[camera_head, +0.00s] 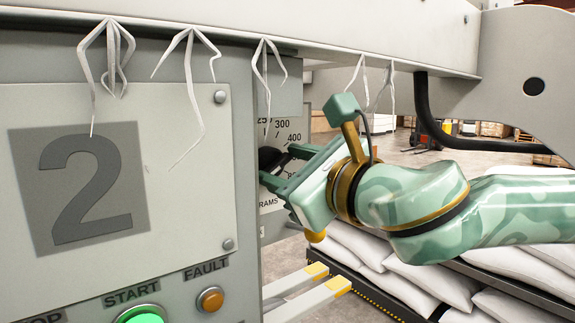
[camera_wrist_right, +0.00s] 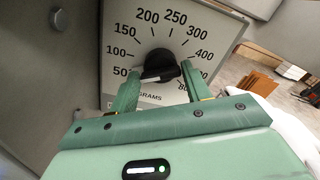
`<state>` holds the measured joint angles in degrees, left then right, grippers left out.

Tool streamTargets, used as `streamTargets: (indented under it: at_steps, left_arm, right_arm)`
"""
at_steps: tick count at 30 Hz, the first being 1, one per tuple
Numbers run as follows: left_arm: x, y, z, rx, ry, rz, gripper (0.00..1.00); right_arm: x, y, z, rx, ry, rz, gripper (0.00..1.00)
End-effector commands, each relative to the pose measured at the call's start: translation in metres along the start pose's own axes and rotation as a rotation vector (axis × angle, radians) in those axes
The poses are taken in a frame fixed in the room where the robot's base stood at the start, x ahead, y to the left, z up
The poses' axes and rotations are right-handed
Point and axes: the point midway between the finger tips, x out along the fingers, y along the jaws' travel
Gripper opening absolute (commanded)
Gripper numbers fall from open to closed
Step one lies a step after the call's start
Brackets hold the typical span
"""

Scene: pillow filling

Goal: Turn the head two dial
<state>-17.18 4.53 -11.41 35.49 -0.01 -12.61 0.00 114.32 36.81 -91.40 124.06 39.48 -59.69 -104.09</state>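The head two dial has a white face (camera_wrist_right: 215,38) marked from 50 to 800 grams. Its black knob (camera_wrist_right: 161,65) with a white pointer sits at the lower middle of the face, the pointer towards the low numbers on the left. In the head view the dial face (camera_head: 292,133) is on the side of the grey panel, and the knob (camera_head: 268,158) is partly hidden by my gripper. My right gripper (camera_wrist_right: 161,79) is open, its two green fingers on either side of the knob; I cannot tell if they touch it. My left gripper is not in view.
The panel with a large 2 (camera_head: 88,185) fills the left, with a green start button (camera_head: 141,315) and an orange fault button (camera_head: 210,299) below. White sacks (camera_head: 425,280) are stacked at the lower right. A beam (camera_head: 300,30) with hanging metal claws runs above my arm.

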Motion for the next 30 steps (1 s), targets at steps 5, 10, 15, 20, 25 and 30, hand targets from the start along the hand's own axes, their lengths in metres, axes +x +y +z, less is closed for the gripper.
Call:
streamTargets:
  at_steps: [5, 10, 15, 20, 25, 30]
  left_arm:
    - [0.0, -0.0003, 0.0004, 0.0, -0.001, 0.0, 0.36]
    - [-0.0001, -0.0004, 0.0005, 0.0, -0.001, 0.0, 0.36]
    - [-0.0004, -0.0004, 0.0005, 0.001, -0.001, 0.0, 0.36]
    - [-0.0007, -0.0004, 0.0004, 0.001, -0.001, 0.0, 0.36]
    - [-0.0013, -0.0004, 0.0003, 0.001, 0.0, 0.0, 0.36]
    - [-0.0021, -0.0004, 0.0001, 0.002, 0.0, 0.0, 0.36]
  right_arm:
    - [-0.0002, -0.0003, 0.0002, 0.0, 0.0, 0.0, 0.24]
    - [-0.0002, -0.0005, 0.0003, 0.013, 0.0, -0.001, 0.24]
    - [-0.0002, -0.0007, 0.0005, 0.068, -0.001, 0.0, 0.24]
    - [-0.0002, -0.0009, 0.0003, 0.169, 0.0, 0.001, 0.24]
    - [-0.0002, -0.002, 0.0005, 0.317, -0.002, 0.0, 0.24]
    - [-0.0002, -0.0028, 0.0, 0.48, -0.001, 0.0, 0.24]
